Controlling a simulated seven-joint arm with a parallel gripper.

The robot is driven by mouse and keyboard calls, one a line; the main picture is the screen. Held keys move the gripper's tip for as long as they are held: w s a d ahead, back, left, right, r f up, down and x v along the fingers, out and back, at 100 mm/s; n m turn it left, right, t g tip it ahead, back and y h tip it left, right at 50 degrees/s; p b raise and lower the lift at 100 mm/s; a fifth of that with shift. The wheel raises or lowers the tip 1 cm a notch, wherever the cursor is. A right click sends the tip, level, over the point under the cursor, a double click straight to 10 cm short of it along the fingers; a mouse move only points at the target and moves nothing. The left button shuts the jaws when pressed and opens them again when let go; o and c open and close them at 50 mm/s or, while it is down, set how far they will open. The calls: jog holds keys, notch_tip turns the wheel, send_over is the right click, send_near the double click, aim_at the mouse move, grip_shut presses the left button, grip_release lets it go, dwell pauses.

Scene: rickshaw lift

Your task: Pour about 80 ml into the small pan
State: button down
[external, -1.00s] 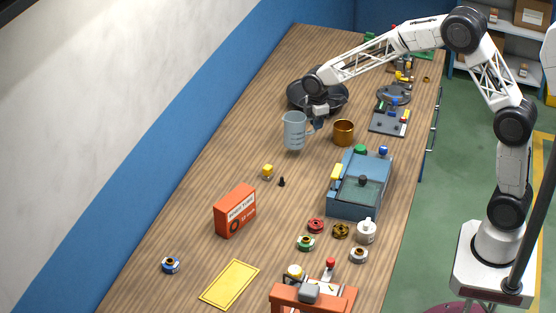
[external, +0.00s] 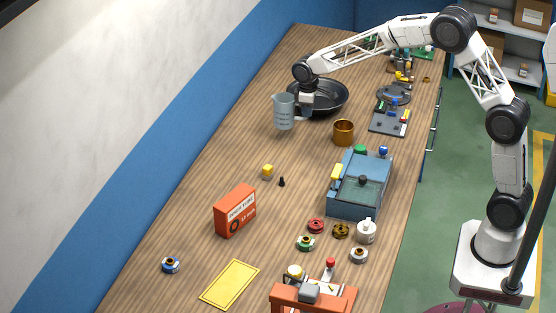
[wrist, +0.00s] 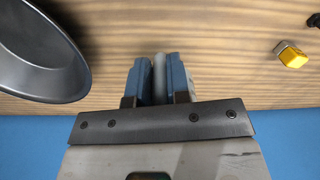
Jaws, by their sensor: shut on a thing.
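A translucent blue-grey measuring jug (external: 284,112) with marks on its side hangs roughly upright above the table. My gripper (external: 300,108) is on its right side, shut on its handle. In the wrist view a pale strip, likely the handle, sits between my blue finger pads (wrist: 159,78); the jug's body is not visible there. A wide dark pan (external: 325,98) stands just behind and right of the jug; my wrist covers part of it. It shows at the left of the wrist view (wrist: 35,55). A smaller brass-coloured round pot (external: 343,132) stands farther right and nearer.
A yellow block (external: 268,171) and a small black piece (external: 282,182) lie nearer on the table. The wood left of the jug is clear.

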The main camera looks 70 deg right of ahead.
jog(key=w+d+r+m, duration=0.2)
jog(key=w+d+m, duration=0.5)
jog(key=m, duration=0.4)
jog(key=shift+w+d+r+m, duration=0.3)
jog(key=shift+d+m, duration=0.1)
jog(key=shift+d, duration=0.4)
jog(key=shift+s+d, duration=0.1)
jog(key=s+d+t+y, duration=0.1)
jog(key=t+y, duration=0.1)
jog(key=s+d+t+y, duration=0.1)
jog(key=t+y, duration=0.1)
jog(key=t, duration=0.1)
jog(key=s+d+f+t+y, duration=0.1)
jog(key=s+t+y, duration=0.1)
jog(key=t+y, duration=0.1)
jog(key=shift+d, duration=0.2)
jog(key=shift+f+t+y, duration=0.25)
jog(key=shift+t+y, duration=0.35)
jog(key=shift+s+d+f+t+y, duration=0.15)
jog(key=shift+f+t+y, duration=0.25)
jog(key=shift+t+y, duration=0.3)
